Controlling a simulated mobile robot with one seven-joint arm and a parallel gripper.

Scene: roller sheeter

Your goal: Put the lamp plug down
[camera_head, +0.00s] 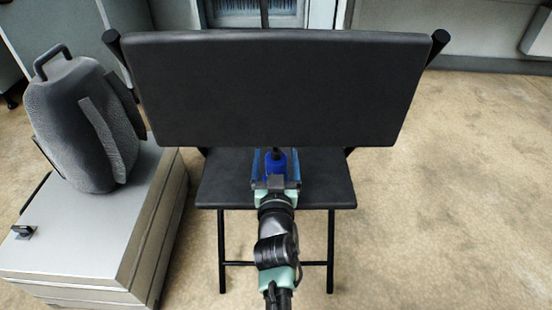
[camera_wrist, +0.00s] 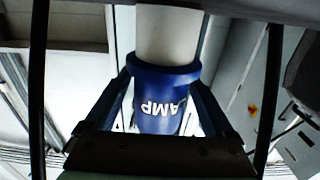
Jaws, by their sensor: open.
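The blue lamp plug (camera_head: 275,163) shows at the rear part of the black folding chair's seat (camera_head: 225,182), just below the backrest in the picture. In the wrist view the plug (camera_wrist: 165,92) is a blue cylinder with upside-down white letters, of which "AMP" can be read. A thick pale shaft (camera_wrist: 168,35) runs from its collar. My gripper (camera_head: 275,168) is open, with its fingers on both sides of the plug; it also shows in the wrist view (camera_wrist: 163,85). Whether the plug touches the seat cannot be told.
The chair's wide black backrest (camera_head: 275,88) rises close beyond my gripper. A dark grey bag (camera_head: 85,125) stands on a silver case (camera_head: 80,235) at the left. A small dark item (camera_head: 24,230) lies on the case. The floor at right is clear.

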